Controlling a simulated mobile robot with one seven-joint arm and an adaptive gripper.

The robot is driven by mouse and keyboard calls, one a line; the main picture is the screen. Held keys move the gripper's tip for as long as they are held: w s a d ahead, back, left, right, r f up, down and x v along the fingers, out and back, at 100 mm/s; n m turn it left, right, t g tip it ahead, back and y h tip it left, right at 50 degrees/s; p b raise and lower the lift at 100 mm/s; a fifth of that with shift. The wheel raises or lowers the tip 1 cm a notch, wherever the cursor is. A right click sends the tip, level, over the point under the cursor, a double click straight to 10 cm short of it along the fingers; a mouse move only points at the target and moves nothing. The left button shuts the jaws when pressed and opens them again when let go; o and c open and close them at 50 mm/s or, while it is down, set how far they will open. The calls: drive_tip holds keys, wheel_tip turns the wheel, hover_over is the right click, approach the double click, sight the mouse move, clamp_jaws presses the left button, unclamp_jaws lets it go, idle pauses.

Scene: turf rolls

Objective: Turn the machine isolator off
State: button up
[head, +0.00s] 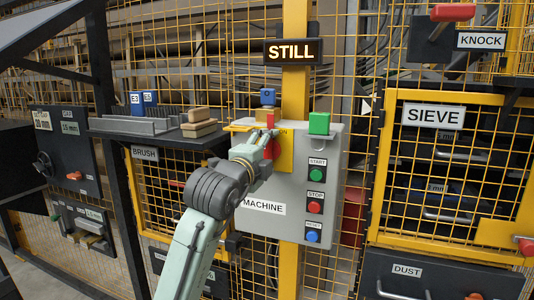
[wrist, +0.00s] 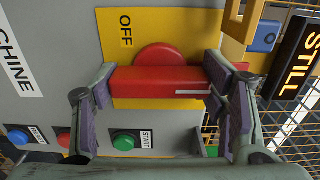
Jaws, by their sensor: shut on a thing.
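The machine isolator is a red bar handle (wrist: 150,82) on a round red hub (wrist: 166,56), set on a yellow plate (wrist: 185,25) on the grey machine panel (head: 255,225). An OFF label (wrist: 126,28) is on the plate, to the handle's left as the panel stands. The handle stands upright in the head view, its white mark at the upper end, near partly visible ON lettering. My gripper (wrist: 160,84) is shut on the handle, one finger at each end; it also shows in the head view (head: 264,150). The gripper partly hides the handle there.
Green start (head: 316,175), red stop (head: 315,207) and blue reset (head: 312,237) buttons are on the panel's right side. A green block (head: 319,123) and a blue block (head: 267,97) sit above. A lit sign (head: 292,52) reads STILL. Yellow mesh guards stand around.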

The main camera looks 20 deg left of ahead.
drive_tip(key=shift+n, duration=0.3)
drive_tip(key=n, duration=0.3)
drive_tip(key=shift+n, duration=0.3)
drive_tip(key=n+p, duration=0.1)
drive_tip(key=n, duration=0.3)
drive_tip(key=shift+n, duration=0.3)
drive_tip(key=n+p, duration=0.2)
drive_tip(key=n, duration=0.2)
drive_tip(key=n+p, duration=0.1)
drive_tip(key=n, duration=0.4)
drive_tip(key=shift+p, duration=0.4)
drive_tip(key=o, duration=1.2)
drive_tip(key=shift+c, duration=0.2)
